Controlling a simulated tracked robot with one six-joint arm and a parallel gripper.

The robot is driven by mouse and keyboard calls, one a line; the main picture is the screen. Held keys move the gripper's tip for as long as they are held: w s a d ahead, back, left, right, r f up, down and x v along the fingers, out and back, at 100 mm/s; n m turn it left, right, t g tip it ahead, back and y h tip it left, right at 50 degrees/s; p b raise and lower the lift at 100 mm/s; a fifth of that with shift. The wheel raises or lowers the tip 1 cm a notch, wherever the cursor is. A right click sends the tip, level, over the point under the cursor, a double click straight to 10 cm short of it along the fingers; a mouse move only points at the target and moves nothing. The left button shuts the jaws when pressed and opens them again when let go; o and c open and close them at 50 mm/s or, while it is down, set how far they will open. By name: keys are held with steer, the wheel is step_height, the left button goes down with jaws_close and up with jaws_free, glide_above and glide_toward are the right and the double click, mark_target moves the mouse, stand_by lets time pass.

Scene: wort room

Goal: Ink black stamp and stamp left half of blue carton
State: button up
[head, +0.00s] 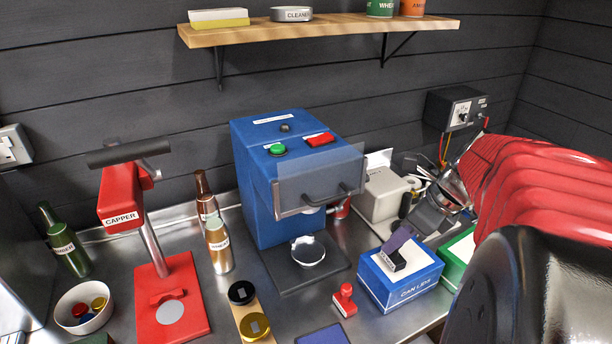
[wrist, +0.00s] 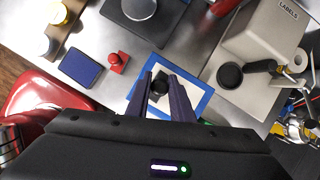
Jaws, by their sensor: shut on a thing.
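The blue carton (head: 385,293), lettered "CAN LIDS", stands at the lower right in the head view and has a pale top with a blue border. In the wrist view the carton (wrist: 198,93) lies below my fingers. My gripper (wrist: 161,85) is shut on the black stamp (wrist: 160,90). In the head view the black stamp (head: 393,262) is over the carton's top, left of its middle. I cannot tell whether it touches the top.
A green carton (head: 461,250) stands just right of the blue one. The blue machine (head: 280,190) with a clear guard is behind left. A grey label dispenser (wrist: 262,50) stands close by. The red capper (head: 170,295) and bottles are further left.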

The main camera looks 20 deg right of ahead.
steer(key=shift+f, duration=0.45)
stand_by(1.0)
steer(key=shift+r, duration=3.55)
steer(key=shift+s, duration=0.1)
